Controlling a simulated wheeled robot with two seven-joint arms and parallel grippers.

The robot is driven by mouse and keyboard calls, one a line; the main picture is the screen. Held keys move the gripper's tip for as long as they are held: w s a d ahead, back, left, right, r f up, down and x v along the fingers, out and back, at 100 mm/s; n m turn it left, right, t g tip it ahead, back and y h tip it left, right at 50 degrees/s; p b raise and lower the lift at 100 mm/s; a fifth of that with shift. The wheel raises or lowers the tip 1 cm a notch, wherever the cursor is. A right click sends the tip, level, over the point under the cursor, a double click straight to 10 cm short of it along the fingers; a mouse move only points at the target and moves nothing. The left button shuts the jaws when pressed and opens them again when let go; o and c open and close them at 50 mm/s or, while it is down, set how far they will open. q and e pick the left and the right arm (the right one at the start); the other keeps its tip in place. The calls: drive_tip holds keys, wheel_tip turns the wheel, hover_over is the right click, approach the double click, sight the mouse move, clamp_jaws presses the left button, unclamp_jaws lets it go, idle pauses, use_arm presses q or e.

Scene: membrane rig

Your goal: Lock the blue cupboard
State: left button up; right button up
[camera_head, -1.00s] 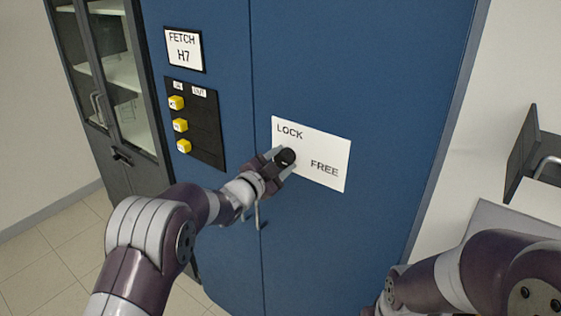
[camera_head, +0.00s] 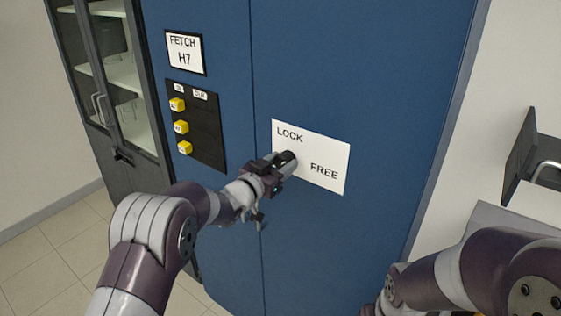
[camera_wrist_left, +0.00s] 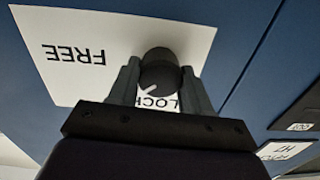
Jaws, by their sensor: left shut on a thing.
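The blue cupboard (camera_head: 350,60) fills the middle of the head view. Its door bears a white plate (camera_head: 325,150) marked LOCK at upper left and FREE at lower right. A dark round knob (camera_head: 288,157) sits at the plate's left edge, between the words. My left gripper (camera_wrist_left: 160,85) is shut on the knob (camera_wrist_left: 159,62), one finger on each side. In the left wrist view the plate (camera_wrist_left: 75,75) is upside down, and a white mark on the knob's near side lies by the word LOCK, which is partly hidden. My right gripper is out of view.
Left of the knob are a black panel (camera_head: 207,140) with several yellow blocks and a FETCH H7 sign (camera_head: 184,52). A glass-door cabinet (camera_head: 115,60) stands at far left. Dark and pale furniture (camera_head: 525,150) is at the right edge.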

use_arm(q)
drive_tip(key=n, duration=0.1)
drive_tip(key=n+p, duration=0.1)
drive_tip(key=n, duration=0.1)
drive_tip(key=n+p, duration=0.1)
drive_tip(key=n, duration=0.1)
drive_tip(key=shift+r, duration=0.3)
drive_tip(key=shift+w+n+p, duration=0.1)
drive_tip(key=shift+n+p, duration=0.8)
drive_tip(key=shift+n, duration=1.3)
drive_tip(key=o, duration=1.1)
drive_tip(key=shift+a+f, duration=0.1)
drive_tip(key=shift+c, duration=0.2)
drive_tip(key=shift+f, duration=0.1)
drive_tip(key=shift+s+a, duration=0.2)
drive_tip(key=shift+s, duration=0.1)
drive_tip(key=b+v, duration=0.4)
drive_tip(key=v, duration=0.8)
